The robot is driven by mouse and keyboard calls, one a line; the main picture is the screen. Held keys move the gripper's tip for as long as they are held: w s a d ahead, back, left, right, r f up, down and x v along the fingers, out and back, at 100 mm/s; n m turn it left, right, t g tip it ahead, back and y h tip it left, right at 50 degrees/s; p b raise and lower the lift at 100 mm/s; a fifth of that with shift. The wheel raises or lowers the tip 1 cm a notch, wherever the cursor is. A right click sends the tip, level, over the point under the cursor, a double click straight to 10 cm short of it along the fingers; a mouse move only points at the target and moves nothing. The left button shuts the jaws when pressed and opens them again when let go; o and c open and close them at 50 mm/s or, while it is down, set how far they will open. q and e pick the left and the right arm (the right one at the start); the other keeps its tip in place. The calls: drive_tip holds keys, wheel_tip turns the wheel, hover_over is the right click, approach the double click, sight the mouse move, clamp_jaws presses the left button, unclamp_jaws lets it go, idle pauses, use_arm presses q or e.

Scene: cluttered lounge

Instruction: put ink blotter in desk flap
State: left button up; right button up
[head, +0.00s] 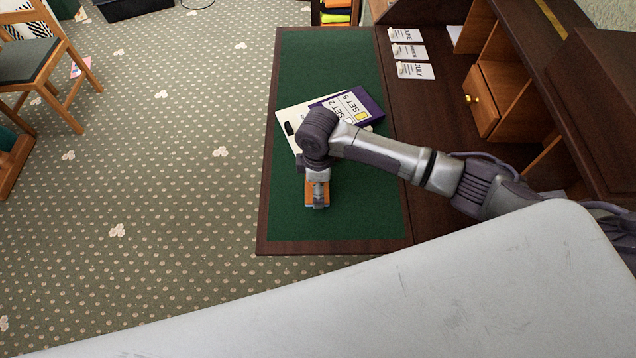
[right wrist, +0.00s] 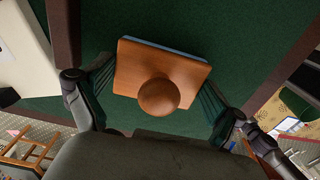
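The ink blotter (right wrist: 185,72) is a wooden block with a round knob on top and a bluish edge underneath. It also shows in the head view (head: 317,196) over the desk flap. My right gripper (right wrist: 158,88) has a finger against each side of it, and it looks held above the flap. The desk flap (head: 345,225) is open and flat, with a green surface and a dark wooden border. The blotter's underside is hidden. My left gripper is not in view.
A white item (head: 288,117) and a purple-and-white SET box (head: 367,105) lie on the flap behind my wrist. Month cards (head: 410,52) lie on the desk beside a small drawer (head: 481,100). The flap's front end is clear. A chair (head: 40,62) stands at the left.

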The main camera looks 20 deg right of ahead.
idle(0.3)
wheel_tip(320, 180, up, 12)
drive_tip(key=shift+r, duration=0.2)
idle(0.3)
drive_tip(key=shift+f, duration=0.1)
idle(0.4)
